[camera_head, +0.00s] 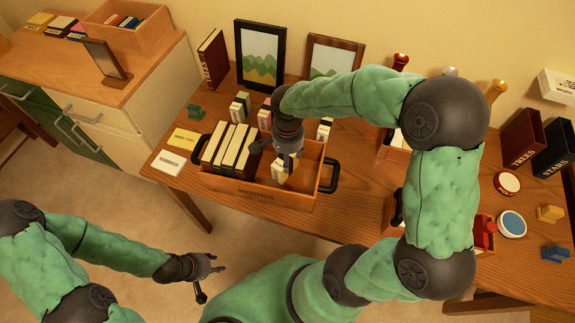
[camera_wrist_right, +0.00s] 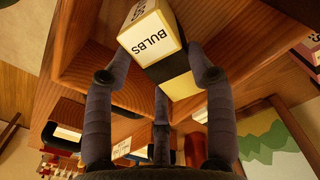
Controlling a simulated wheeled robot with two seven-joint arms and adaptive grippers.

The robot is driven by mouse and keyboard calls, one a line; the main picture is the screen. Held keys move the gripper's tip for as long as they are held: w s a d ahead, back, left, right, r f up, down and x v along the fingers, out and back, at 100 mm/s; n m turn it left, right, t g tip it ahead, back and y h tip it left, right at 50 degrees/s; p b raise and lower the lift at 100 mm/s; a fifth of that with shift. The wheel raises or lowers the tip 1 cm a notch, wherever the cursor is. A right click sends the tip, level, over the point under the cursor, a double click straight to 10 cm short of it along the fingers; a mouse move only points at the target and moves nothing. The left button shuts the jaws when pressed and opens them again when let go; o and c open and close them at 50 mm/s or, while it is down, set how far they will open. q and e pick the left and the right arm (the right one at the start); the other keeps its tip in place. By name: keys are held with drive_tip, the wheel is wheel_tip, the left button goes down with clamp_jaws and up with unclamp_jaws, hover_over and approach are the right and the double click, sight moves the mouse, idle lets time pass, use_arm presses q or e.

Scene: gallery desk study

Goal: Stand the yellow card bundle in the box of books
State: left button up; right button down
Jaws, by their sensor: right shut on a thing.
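The box of books (camera_head: 255,200) is a wooden tray with black handles on the desk. Several dark books with cream faces (camera_head: 229,148) stand in its left part. My right gripper (camera_head: 287,150) is over the right part of the box, shut on a cream and yellow card bundle (camera_head: 281,174). In the right wrist view the bundle (camera_wrist_right: 152,42) is between the fingers (camera_wrist_right: 160,74), with a label reading BULBS. I cannot tell whether its lower end touches the box floor. My left gripper (camera_head: 205,280) is open and empty, low at the front left.
Two framed pictures (camera_head: 260,55) and a TREES book (camera_head: 213,60) stand behind. Small card bundles (camera_head: 240,105) stand just behind the box. Yellow and white cards (camera_head: 184,138) lie left of it. Stamps, round tins (camera_head: 511,223) and dark boxes (camera_head: 522,138) occupy the right.

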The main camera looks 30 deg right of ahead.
drive_tip(key=shift+f+b, duration=0.65)
drive_tip(key=shift+f, duration=1.45)
drive_tip(key=shift+f, duration=0.15)
drive_tip(key=shift+c, duration=2.1)
unclamp_jaws()
drive_tip(key=shift+r, duration=0.4)
wheel_tip(320, 180, up, 12)
drive_tip(key=p, duration=0.4)
drive_tip(key=shift+f, duration=0.2)
